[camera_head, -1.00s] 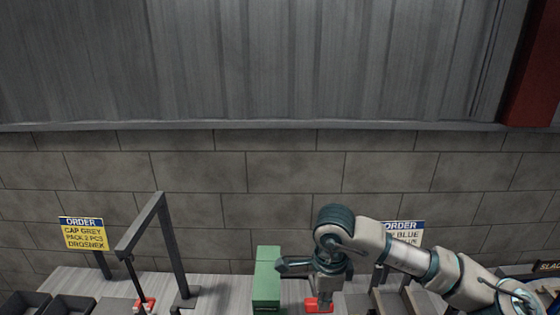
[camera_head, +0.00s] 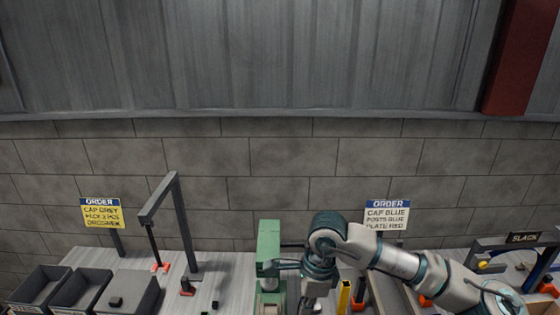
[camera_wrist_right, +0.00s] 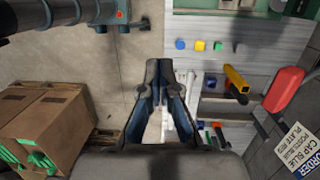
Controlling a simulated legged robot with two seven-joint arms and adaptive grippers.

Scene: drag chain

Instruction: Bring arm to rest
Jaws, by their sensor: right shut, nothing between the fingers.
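My right arm (camera_head: 400,262) comes in from the right in the head view and bends down at a joint over the table, beside a green upright device. Its gripper fingers are hard to make out there, low in the picture. In the right wrist view my right gripper (camera_wrist_right: 160,92) shows from behind, with its dark fingers together at the tips and nothing held between them. The fingers are over the edge of the light work surface, apart from the small parts on it. My left arm and gripper are not in view.
The green device (camera_head: 268,250) stands close to my right arm. Dark bins (camera_head: 80,292) and a grey frame (camera_head: 178,220) are at left. A yellow block (camera_head: 344,297) is by the arm. Cardboard boxes (camera_wrist_right: 45,120) and a red object (camera_wrist_right: 283,88) flank the gripper in the wrist view.

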